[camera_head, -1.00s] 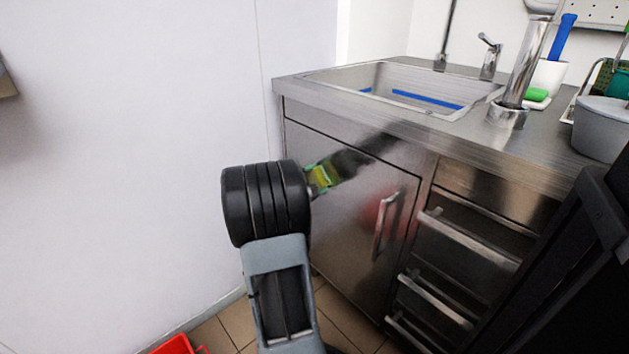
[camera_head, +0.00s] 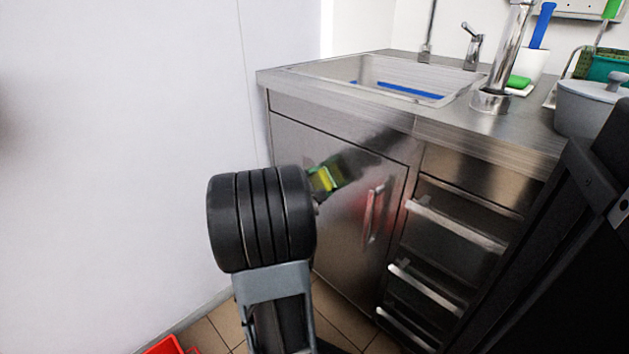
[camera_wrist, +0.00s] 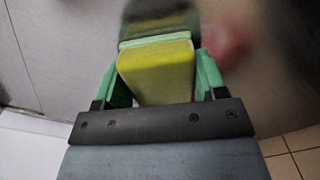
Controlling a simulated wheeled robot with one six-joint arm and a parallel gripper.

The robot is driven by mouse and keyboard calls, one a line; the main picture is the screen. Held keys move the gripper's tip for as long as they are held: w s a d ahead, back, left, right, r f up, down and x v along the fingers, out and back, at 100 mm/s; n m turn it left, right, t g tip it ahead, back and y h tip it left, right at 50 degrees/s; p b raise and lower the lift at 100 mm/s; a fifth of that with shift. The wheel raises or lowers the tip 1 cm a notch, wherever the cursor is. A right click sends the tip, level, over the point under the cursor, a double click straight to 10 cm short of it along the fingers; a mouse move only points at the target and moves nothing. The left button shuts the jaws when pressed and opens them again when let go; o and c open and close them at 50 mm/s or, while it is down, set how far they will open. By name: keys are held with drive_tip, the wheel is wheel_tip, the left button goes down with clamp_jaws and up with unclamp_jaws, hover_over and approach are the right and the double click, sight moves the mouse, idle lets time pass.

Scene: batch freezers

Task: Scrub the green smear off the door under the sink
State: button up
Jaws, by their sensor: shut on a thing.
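My gripper (camera_wrist: 154,80) is shut on a yellow sponge (camera_wrist: 158,72) with a green scouring layer on its far face. The sponge also shows in the head view (camera_head: 324,179), just right of my dark wrist. It faces the steel door (camera_head: 340,230) under the sink (camera_head: 400,85), at the door's upper part. The sponge and its reflection lie close together; I cannot tell whether it touches the door. I cannot make out a green smear apart from the green reflection; it may be hidden behind the sponge.
The door handle (camera_head: 374,213) stands out right of the sponge. Drawers with bar handles (camera_head: 455,225) are farther right. The counter edge (camera_head: 340,106) overhangs above. A white wall (camera_head: 120,150) is at left, and a red object (camera_head: 165,345) is on the floor.

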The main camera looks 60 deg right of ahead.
sight(307, 168)
drive_tip(key=shift+s+a, duration=0.25)
drive_tip(key=shift+s, duration=0.4)
drive_tip(key=shift+s+a, duration=0.2)
drive_tip(key=shift+s, duration=0.4)
drive_tip(key=shift+s+a, duration=0.25)
drive_tip(key=shift+s, duration=0.4)
drive_tip(key=shift+d, duration=0.1)
drive_tip(key=shift+w+d+r, duration=0.1)
drive_tip(key=shift+w+d, duration=0.15)
drive_tip(key=shift+w, duration=0.35)
drive_tip(key=shift+w+d, duration=0.25)
drive_tip(key=shift+w, duration=0.35)
drive_tip(key=shift+w+d+r, duration=0.1)
drive_tip(key=shift+w+d, duration=0.15)
drive_tip(key=shift+w, duration=0.35)
drive_tip(key=shift+w+d+f, duration=0.1)
drive_tip(key=shift+w+d, duration=0.25)
drive_tip(key=shift+w, duration=0.85)
drive_tip(key=shift+w+d+f, duration=0.1)
drive_tip(key=shift+w+d, duration=0.2)
drive_tip(key=shift+w, duration=0.9)
drive_tip(key=shift+w+d, duration=0.35)
drive_tip(key=shift+w, duration=0.85)
drive_tip(key=shift+a, duration=0.1)
drive_tip(key=shift+v, duration=2.95)
drive_tip(key=shift+v, duration=1.5)
